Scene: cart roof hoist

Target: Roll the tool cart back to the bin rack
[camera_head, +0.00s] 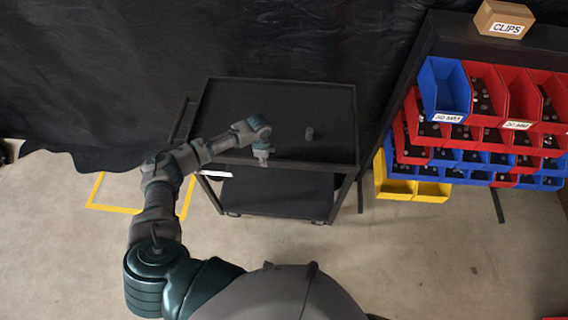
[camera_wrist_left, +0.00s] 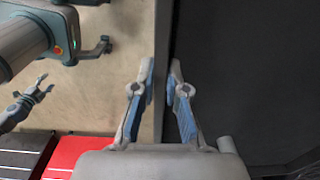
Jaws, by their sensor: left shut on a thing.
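The black tool cart (camera_head: 290,105) stands upright in the middle of the head view, with a flat top and a lower shelf (camera_head: 275,195). My left gripper (camera_head: 262,158) is at the front edge of the cart's top, left of its middle. In the left wrist view its two fingers (camera_wrist_left: 161,85) straddle the cart's rim and are shut on it. The bin rack (camera_head: 415,75) stands to the right of the cart, with rows of blue, red and yellow bins. My right gripper (camera_wrist_left: 41,87) shows small at the left of the left wrist view, its fingers apart and empty.
A box marked CLIPS (camera_head: 503,20) sits on the rack. Yellow tape (camera_head: 113,208) marks the floor left of the cart. A black curtain (camera_head: 120,80) hangs behind. Floor below the rack is clear.

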